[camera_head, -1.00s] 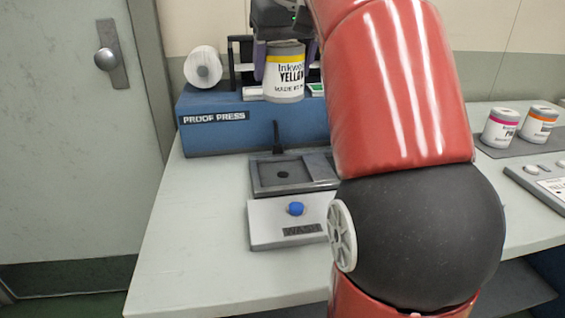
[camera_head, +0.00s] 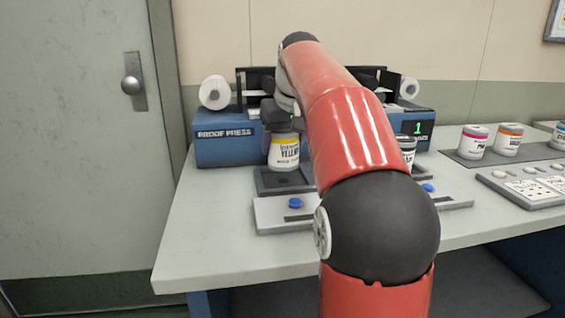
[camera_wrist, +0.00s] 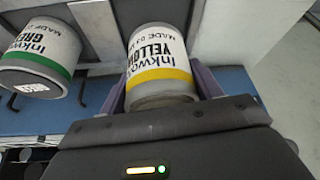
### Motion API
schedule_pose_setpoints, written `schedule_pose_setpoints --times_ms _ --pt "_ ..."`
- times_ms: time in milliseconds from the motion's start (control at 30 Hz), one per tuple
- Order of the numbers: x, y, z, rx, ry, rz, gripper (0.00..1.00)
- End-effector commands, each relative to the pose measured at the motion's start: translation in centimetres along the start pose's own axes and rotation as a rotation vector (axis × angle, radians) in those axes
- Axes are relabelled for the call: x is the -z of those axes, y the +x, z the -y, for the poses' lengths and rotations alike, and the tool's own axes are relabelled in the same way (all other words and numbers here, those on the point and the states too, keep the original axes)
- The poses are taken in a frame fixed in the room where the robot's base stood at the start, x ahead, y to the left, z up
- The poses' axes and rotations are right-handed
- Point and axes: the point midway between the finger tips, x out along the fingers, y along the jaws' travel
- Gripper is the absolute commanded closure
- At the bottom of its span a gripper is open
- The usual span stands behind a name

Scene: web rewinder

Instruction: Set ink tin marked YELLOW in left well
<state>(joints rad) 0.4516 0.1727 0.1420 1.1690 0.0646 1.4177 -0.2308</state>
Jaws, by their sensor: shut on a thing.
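The ink tin marked YELLOW (camera_head: 284,153) is white with a yellow band. In the head view it stands upright over the dark grey left well (camera_head: 283,188), in front of the blue proof press. Its base overlaps the back of the well; I cannot tell whether it touches. The tin also shows in the wrist view (camera_wrist: 160,62), between the purple fingers of my gripper (camera_wrist: 160,92). My gripper is shut on it, and in the head view it is partly hidden by my arm.
The proof press (camera_head: 225,140) stands behind. A wash plate with a blue button (camera_head: 285,214) lies in front of the well. A green-banded tin (camera_wrist: 38,62) shows beside the held tin in the wrist view. Pink (camera_head: 473,142) and orange (camera_head: 508,140) banded tins stand at right.

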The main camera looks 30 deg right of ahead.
Motion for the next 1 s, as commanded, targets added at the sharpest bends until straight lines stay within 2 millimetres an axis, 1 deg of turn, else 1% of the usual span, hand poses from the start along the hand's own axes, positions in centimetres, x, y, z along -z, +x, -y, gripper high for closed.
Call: schedule_pose_setpoints --times_ms 33,100,233,533,700,733,867,1000 --pt "-0.4 1.0 -0.1 0.0 0.0 -0.001 0.72" --pt "-0.8 2.0 -0.3 0.0 0.001 -0.001 0.72" --pt "-1.4 3.5 -0.6 0.0 0.002 -0.001 0.72" --pt "-1.4 3.3 -0.7 0.0 0.001 -0.001 0.72" --pt "-1.6 3.8 -0.7 0.0 0.001 -0.001 0.72" --pt "-1.5 3.8 -0.7 0.0 0.001 0.0 0.32" --pt "-1.5 3.7 -0.7 0.0 0.001 0.001 0.15" --pt "-1.5 3.8 -0.7 0.0 0.001 0.001 0.14"
